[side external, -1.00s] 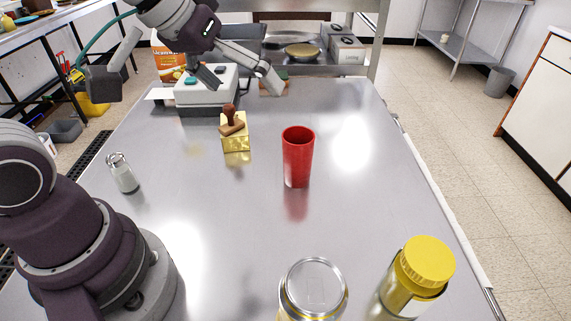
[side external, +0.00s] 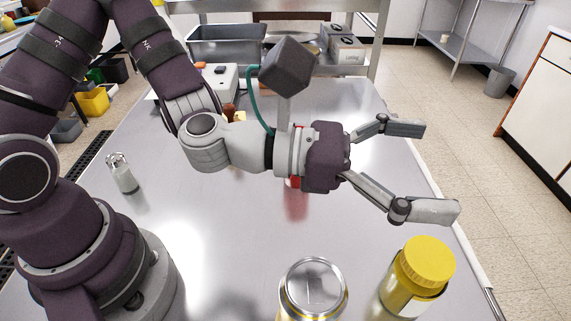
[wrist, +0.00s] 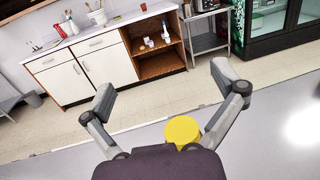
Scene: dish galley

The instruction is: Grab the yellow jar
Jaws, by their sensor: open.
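The yellow jar (side external: 413,280) stands upright at the near right of the steel table in the side external view, with a yellow lid and a pale label. My gripper (side external: 440,170) is open and empty. In the side external view it points right, above the table, and appears behind and above the jar. In the wrist view, the jar's yellow lid (wrist: 182,131) shows low in the picture between the two fingers of my gripper (wrist: 165,85); my gripper's palm hides the lid's lower edge, and the jar's body is not visible there.
A can (side external: 313,290) stands left of the jar. A red cup (side external: 292,183) is mostly hidden behind my gripper. A salt shaker (side external: 122,174) stands at the left. A white device (side external: 221,80) and a grey bin (side external: 226,44) are at the back. The table's right edge is near the jar.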

